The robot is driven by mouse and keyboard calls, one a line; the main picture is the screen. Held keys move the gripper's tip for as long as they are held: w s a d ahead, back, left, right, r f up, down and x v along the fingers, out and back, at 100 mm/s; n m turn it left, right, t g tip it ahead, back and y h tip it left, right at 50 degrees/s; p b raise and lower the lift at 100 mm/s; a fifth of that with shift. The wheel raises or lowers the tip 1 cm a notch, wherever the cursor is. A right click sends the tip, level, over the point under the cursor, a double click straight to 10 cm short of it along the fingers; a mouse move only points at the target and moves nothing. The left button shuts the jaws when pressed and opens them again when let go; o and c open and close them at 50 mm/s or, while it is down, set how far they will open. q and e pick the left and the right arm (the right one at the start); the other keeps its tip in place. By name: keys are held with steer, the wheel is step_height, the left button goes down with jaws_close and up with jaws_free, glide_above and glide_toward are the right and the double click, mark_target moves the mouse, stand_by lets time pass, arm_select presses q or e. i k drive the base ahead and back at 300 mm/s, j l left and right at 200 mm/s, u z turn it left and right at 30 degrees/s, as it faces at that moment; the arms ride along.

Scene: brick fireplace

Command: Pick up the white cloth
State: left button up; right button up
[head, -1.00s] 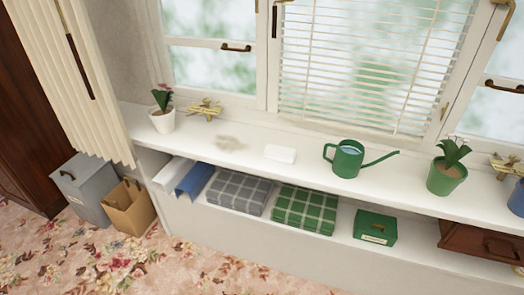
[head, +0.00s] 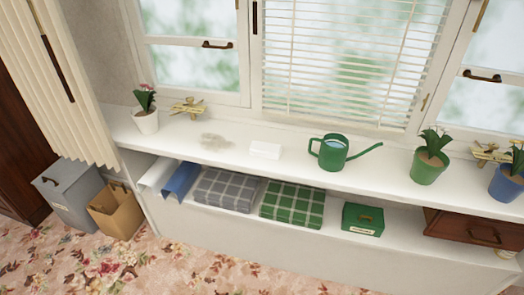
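The white cloth (head: 265,150) is a small folded white block lying on the white window sill in the head view. It sits between a greyish smudge (head: 216,141) on its left and a green watering can (head: 333,152) on its right, touching neither. Neither of my grippers shows in this view.
The sill (head: 385,178) also bears a white-potted plant (head: 146,119), a brass tap-like piece (head: 188,107), a green-potted plant (head: 428,165) and a blue-potted plant (head: 507,183). Folded blankets (head: 292,204) and a green box (head: 362,219) lie on the shelf below. Bins (head: 69,193) stand at left.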

mark_target(257, 148)
steer(key=i+l, duration=0.25)
steer(key=l, duration=0.15)
steer(key=i+l+u, duration=0.15)
steer(key=l+u, duration=0.15)
steer(key=i+l+u, duration=0.15)
steer(key=l+u, duration=0.15)
steer(key=l, duration=0.2)
steer(key=i+l+u, duration=0.1)
steer(key=l+u, duration=0.25)
steer(key=u, duration=0.3)
